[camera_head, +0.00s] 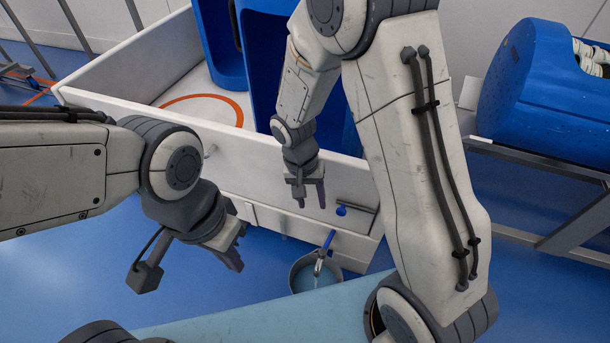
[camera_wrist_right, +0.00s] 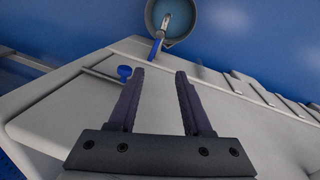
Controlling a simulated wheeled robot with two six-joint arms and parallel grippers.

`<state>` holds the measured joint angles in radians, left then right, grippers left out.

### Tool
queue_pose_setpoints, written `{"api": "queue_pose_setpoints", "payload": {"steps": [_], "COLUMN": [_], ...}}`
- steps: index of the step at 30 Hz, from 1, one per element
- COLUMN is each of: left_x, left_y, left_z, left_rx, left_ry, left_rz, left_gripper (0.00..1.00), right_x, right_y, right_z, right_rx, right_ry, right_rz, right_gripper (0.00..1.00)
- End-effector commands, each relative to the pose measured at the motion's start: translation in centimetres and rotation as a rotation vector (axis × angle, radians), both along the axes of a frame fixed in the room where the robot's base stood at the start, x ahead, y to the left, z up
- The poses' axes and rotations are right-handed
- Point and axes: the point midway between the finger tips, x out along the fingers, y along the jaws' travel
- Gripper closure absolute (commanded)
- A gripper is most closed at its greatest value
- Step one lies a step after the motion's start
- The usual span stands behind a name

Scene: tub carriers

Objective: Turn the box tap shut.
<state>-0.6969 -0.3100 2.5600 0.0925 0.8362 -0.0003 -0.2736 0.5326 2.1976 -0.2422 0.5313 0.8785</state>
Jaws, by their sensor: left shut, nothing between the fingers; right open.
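The tap (camera_head: 319,264) sits low on the front of the white box (camera_head: 250,158). Its blue lever (camera_head: 328,240) lies roughly in line with the spout, and a thin pale stream seems to fall into a grey pail (camera_head: 296,275) of water. The right wrist view shows the blue lever (camera_wrist_right: 156,47) beside the pail (camera_wrist_right: 149,20). My right gripper (camera_head: 308,198) is open and empty in front of the box wall, above and left of the tap. My left gripper (camera_head: 240,255) is shut and empty, left of the pail.
A blue knob (camera_head: 341,211) on a dark bar sticks out from the box wall above the tap; it also shows near my fingers in the right wrist view (camera_wrist_right: 124,72). Blue tubs (camera_head: 262,70) stand in the box. A metal stand (camera_head: 540,160) bears a blue tub at right.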

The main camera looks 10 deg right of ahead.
Motion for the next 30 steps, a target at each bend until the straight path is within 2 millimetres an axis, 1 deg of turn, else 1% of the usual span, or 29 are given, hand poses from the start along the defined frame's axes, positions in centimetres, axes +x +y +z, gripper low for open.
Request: {"api": "queue_pose_setpoints", "payload": {"steps": [1,6,9,15,25,26,27,29,30], "left_x": [0.0,0.0,0.0,0.0,0.0,0.0,0.0,0.0,0.0], "left_y": [0.0,0.0,0.0,0.0,0.0,0.0,0.0,0.0,0.0], "left_z": [1.2,3.0,3.7,4.4,4.5,4.5,4.4,4.2,3.9], "left_rx": [0.0,0.0,0.0,0.0,0.0,0.0,0.0,0.0,0.0], "left_ry": [0.0,0.0,0.0,0.0,0.0,0.0,0.0,0.0,0.0], "left_rz": [0.0,0.0,0.0,0.0,0.0,0.0,0.0,0.0,0.0], "left_gripper": [1.0,1.0,1.0,1.0,1.0,1.0,1.0,1.0,1.0], "right_x": [-0.2,-0.8,-1.1,-1.5,-1.6,-1.6,-1.5,-1.4,-1.3], "right_y": [0.3,1.0,1.3,1.7,1.7,1.7,1.7,1.8,1.9], "right_z": [1.7,4.6,6.0,7.3,7.4,7.4,7.4,6.9,6.1], "right_rx": [0.004,0.013,0.019,0.024,0.025,0.025,0.024,0.016,0.004], "right_ry": [-0.002,-0.003,-0.004,-0.003,-0.003,-0.003,-0.002,0.002,0.009], "right_rz": [0.016,0.069,0.094,0.123,0.129,0.128,0.128,0.12,0.108], "right_gripper": [0.51,0.51,0.51,0.51,0.51,0.54,0.7,0.93,1.0]}}
